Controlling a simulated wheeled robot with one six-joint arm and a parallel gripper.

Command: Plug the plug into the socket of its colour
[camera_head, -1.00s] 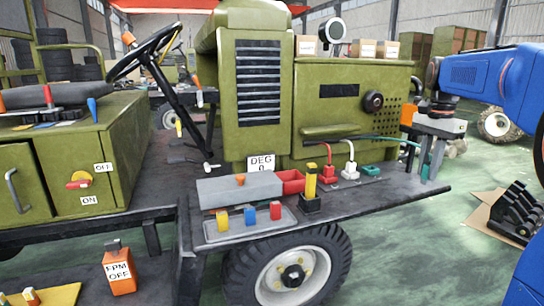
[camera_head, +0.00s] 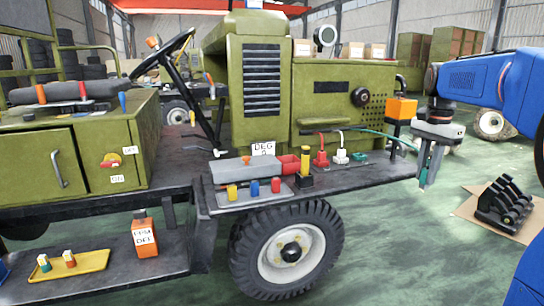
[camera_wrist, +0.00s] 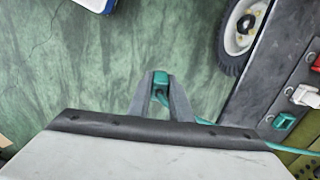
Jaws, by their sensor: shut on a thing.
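My gripper (camera_head: 424,180) is shut on a teal plug (camera_wrist: 160,87), which shows between the fingertips in the wrist view. A teal cable (camera_head: 380,134) runs from the plug back to the vehicle. The gripper hangs beside the right end of the vehicle's dark deck (camera_head: 385,172), over the floor. The teal socket (camera_head: 360,156) sits on the deck, left of the gripper, with nothing visible in it. It also shows at the lower right of the wrist view (camera_wrist: 285,121). Left of it are a white socket (camera_head: 341,157) and a red socket (camera_head: 321,160), each with a same-coloured cable.
A yellow-topped black post (camera_head: 305,165), a grey box (camera_head: 240,170) and a tray (camera_head: 220,205) with coloured pieces stand further left on the deck. An orange box (camera_head: 401,108) is close behind the gripper. A black rack (camera_head: 505,205) lies on the floor at right.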

